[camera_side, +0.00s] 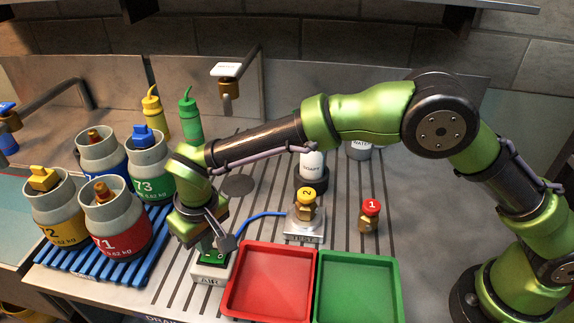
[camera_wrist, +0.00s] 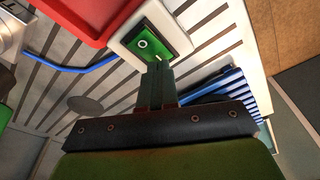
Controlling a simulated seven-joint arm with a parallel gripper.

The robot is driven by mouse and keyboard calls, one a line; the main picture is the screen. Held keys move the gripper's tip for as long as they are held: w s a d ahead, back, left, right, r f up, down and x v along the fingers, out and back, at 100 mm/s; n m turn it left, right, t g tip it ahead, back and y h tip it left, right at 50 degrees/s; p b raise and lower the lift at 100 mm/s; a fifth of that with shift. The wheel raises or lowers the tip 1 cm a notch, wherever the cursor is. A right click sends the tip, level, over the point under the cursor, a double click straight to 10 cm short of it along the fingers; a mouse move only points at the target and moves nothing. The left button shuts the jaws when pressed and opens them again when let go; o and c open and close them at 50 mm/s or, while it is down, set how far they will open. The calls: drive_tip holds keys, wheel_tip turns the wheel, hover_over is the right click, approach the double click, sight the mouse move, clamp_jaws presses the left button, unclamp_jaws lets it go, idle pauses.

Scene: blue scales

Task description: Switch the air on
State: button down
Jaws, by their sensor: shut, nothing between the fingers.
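The air switch is a white box (camera_side: 208,272) labelled AIR, at the front of the slatted metal bench.
A red tray (camera_side: 271,246) stands right beside the switch, with a green tray (camera_side: 357,257) further right. A blue hose (camera_side: 262,214) runs to the TEST block (camera_side: 305,238). Several gas cylinders stand on a blue rack (camera_side: 108,270) at left. A brass fitting (camera_side: 369,222) stands at right.

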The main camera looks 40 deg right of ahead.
drive_tip(key=shift+r, duration=2.85)
drive_tip(key=shift+s+d+f+g, duration=0.3)
drive_tip(key=shift+s+d+f, duration=0.35)
drive_tip(key=shift+s+f, duration=0.1)
drive_tip(key=s+d+r+m+t, duration=0.2)
drive_tip(key=s+d+r, duration=0.2)
drive_tip(key=d, duration=0.7)
drive_tip(key=s+d+r+m+t+y, duration=0.1)
drive_tip(key=s+d+r, duration=0.4)
drive_tip(key=d, duration=0.6)
drive_tip(key=s+d+r+m+t, duration=0.3)
drive_tip(key=s+d, duration=0.4)
drive_tip(key=d, duration=0.4)
wheel_tip(320, 180, up, 2)
drive_tip(key=shift+s+r+m+y, duration=0.1)
drive_tip(key=shift+s+m+y, duration=0.15)
drive_tip(key=shift+m, duration=0.25)
drive_tip(key=shift+a, duration=0.1)
